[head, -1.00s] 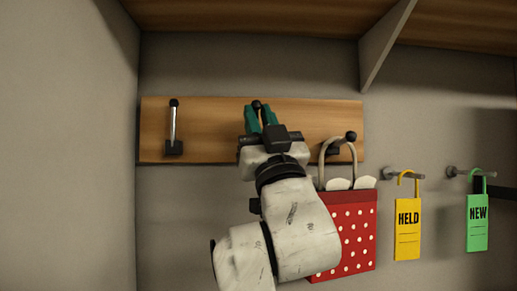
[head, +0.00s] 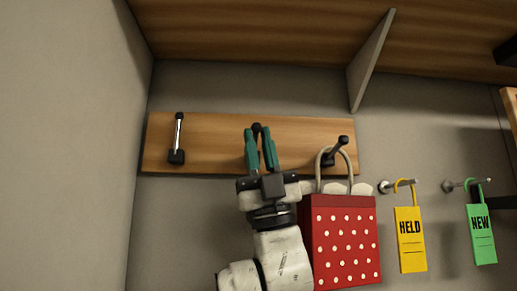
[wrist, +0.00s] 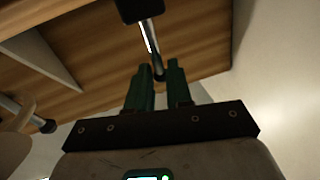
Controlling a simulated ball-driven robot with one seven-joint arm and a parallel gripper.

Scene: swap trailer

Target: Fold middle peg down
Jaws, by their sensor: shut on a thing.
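The middle peg (head: 257,127) is on the wooden board (head: 212,135), with its dark knob showing between my gripper's green fingers. My gripper (head: 261,140) is shut on it and hides most of the peg in the head view. In the wrist view, the peg's metal shaft (wrist: 150,36) runs from a black block at the top to its dark end between the fingertips (wrist: 160,76).
The left peg (head: 178,138) stands upright on the board. The right peg (head: 340,143) juts out and carries a red dotted bag (head: 345,240) close beside my gripper. Yellow (head: 410,238) and green (head: 481,233) tags hang further right. A wooden shelf (head: 260,35) and bracket (head: 371,58) are overhead.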

